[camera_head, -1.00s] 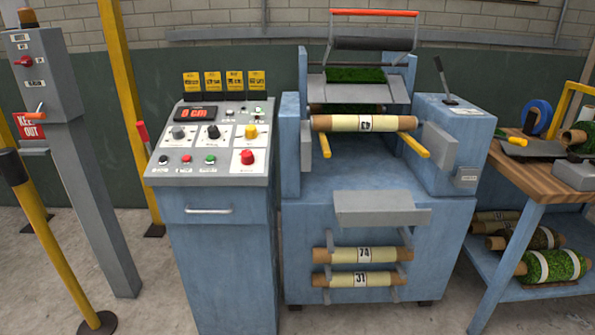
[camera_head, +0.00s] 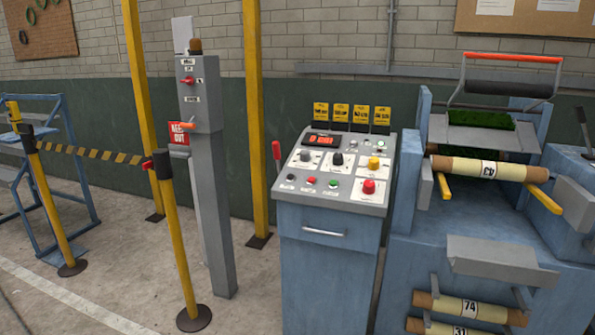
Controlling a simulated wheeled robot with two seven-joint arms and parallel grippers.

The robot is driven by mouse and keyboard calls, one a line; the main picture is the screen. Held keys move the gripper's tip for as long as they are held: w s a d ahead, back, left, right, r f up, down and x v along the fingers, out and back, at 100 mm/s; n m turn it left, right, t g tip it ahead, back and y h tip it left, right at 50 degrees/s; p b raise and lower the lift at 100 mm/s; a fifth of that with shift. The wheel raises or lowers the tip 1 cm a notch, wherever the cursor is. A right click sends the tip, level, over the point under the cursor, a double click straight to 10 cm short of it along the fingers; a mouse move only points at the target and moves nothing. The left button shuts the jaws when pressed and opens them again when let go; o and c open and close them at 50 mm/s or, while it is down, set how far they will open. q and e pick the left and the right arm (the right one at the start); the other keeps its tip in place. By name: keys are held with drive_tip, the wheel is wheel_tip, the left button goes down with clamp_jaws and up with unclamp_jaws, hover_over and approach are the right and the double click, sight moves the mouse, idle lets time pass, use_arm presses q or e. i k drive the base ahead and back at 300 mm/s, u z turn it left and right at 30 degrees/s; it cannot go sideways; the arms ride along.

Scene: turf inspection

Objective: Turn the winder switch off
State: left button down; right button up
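The blue control console (camera_head: 325,260) stands right of the middle, with a sloped grey panel on top. The panel holds a grey knob (camera_head: 305,156), a black knob (camera_head: 337,159), a yellow knob (camera_head: 373,163) and a large red button (camera_head: 369,187). Small black, red and green buttons sit along its lower left, below a red-lit display (camera_head: 321,140). A red-handled lever (camera_head: 276,151) stands at the console's left side. The panel labels are too small to read, so I cannot tell which control is the winder switch. Neither gripper is in view.
The blue roller machine (camera_head: 470,220) stands right of the console and holds a cardboard-cored roll (camera_head: 488,169). Left are a grey post (camera_head: 207,190) with a red switch (camera_head: 187,80), yellow poles, and a barrier stanchion (camera_head: 178,245) with striped tape (camera_head: 95,154). Floor in front is clear.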

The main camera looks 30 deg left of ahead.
sight(369, 187)
drive_tip(key=u, duration=0.75)
drive_tip(key=i, duration=1.15)
